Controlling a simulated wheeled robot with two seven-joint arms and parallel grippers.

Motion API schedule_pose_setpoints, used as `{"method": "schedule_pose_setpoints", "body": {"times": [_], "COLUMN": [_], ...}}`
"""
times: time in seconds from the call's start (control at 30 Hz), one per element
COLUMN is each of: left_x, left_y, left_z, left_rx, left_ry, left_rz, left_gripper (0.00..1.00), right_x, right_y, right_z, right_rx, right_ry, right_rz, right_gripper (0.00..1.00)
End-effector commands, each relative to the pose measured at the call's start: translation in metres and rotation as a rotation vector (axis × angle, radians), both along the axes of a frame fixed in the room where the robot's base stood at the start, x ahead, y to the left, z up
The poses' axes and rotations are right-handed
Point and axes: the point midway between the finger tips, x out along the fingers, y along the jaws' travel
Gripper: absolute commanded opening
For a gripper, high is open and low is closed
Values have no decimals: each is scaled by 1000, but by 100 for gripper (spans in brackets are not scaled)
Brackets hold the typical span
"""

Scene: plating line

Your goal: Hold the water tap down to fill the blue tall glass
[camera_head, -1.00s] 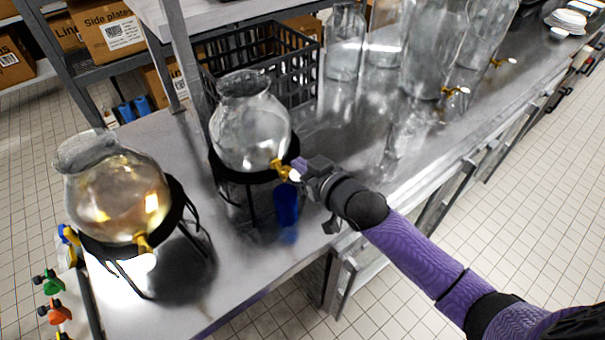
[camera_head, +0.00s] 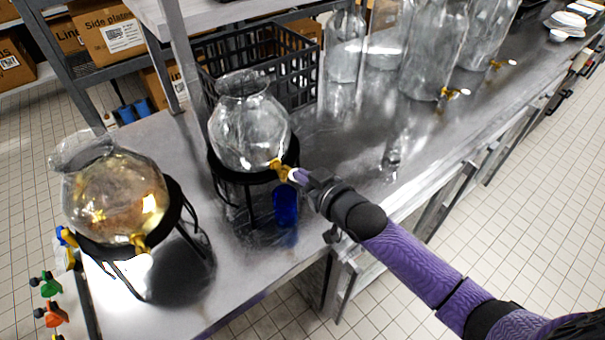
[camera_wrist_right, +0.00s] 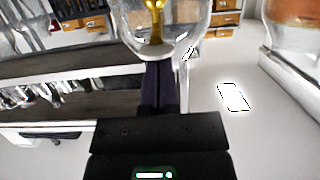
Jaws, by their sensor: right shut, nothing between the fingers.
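The water dispenser (camera_head: 246,137) is a round clear glass jar on a black stand, with a brass tap (camera_head: 281,168) at its front right. The blue tall glass (camera_head: 286,206) stands upright on the steel table below the tap. My right gripper (camera_head: 299,175) is shut and empty, its fingertips at the tap's lever; I cannot tell whether they touch it. In the right wrist view, the dark fingers (camera_wrist_right: 158,88) point at the jar and its brass tap (camera_wrist_right: 154,22). The water level in the glass cannot be made out. My left gripper is not in view.
A second jar (camera_head: 115,199) with amber liquid stands at the left on its own black stand. A black crate (camera_head: 256,62) is behind. Clear jars with brass taps (camera_head: 433,52) line the back right. The steel table (camera_head: 350,155) is clear right of the tap.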

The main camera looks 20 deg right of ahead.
Motion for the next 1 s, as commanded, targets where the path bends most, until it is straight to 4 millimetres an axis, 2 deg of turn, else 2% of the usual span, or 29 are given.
{"method": "schedule_pose_setpoints", "body": {"times": [0.27,0.37,0.5,0.7,0.9,1.0], "left_x": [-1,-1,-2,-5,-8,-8], "left_y": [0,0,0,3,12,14], "left_z": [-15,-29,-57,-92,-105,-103], "left_rx": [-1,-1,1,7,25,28], "left_ry": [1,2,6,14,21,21], "left_rz": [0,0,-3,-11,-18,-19], "left_gripper": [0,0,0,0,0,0], "right_x": [-2,-3,-6,-8,-10,-10], "right_y": [0,-1,-2,-3,-3,-3], "right_z": [-10,-17,-27,-37,-40,-38], "right_rx": [11,43,94,141,168,167], "right_ry": [-26,-112,-254,-383,-461,-460], "right_rz": [0,-2,-1,-1,0,0], "right_gripper": [0,0,0,0,0,0]}}
